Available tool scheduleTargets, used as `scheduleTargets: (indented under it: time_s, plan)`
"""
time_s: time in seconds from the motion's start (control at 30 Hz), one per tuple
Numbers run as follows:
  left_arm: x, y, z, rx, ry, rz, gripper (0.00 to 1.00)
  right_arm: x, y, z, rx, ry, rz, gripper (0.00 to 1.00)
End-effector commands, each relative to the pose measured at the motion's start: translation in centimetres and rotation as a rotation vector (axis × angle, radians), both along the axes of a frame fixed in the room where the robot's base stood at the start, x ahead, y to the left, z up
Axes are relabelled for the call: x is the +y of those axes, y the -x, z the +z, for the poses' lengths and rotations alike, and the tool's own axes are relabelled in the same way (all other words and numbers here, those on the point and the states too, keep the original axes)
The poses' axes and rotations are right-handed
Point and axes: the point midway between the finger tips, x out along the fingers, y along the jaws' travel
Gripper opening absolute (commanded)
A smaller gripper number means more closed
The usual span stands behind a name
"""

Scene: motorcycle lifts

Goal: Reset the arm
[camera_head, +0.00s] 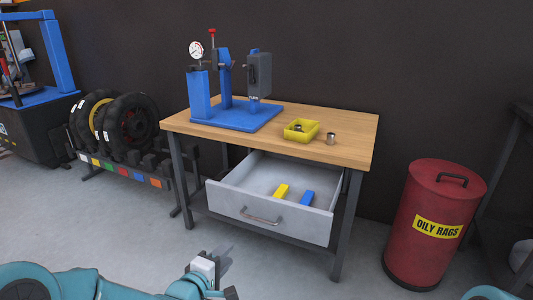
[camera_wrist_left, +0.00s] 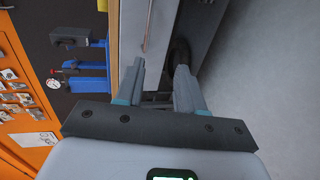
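My left arm comes in along the bottom left of the head view. My left gripper (camera_head: 225,258) is low in front of the workbench, apart from the open drawer (camera_head: 237,208). In the left wrist view its two fingers (camera_wrist_left: 160,70) stand apart with nothing between them. Part of the bench and the drawer front (camera_wrist_left: 172,30) lie beyond the fingertips in that view. A small teal piece of my other arm shows at the bottom right of the head view; my right gripper is out of view.
The wooden bench (camera_head: 345,125) carries a blue press fixture (camera_head: 240,118) and a yellow tray (camera_head: 301,130). A yellow block (camera_head: 281,191) and blue block (camera_head: 307,198) lie in the drawer. A red oily-rags bin (camera_head: 410,240) stands right; a tyre rack (camera_head: 118,170) left.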

Motion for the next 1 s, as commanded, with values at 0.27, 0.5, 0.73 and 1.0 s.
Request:
scheduleTargets:
  time_s: [0.27, 0.5, 0.73, 1.0]
  plan:
    - [0.3, 9.6, -18.3, 0.471, -0.135, -0.047, 0.38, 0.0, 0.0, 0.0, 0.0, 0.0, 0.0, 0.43]
    - [-0.9, 23.5, -27.0, 0.765, -0.492, -0.462, 0.38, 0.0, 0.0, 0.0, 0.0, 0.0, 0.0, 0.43]
    - [-1.4, 28.8, -27.6, 0.729, -0.72, -0.858, 0.38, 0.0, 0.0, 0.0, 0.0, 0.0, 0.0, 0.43]
    - [-1.6, 29.1, -20.6, 0.674, -0.779, -0.949, 0.38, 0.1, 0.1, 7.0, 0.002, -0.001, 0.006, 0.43]
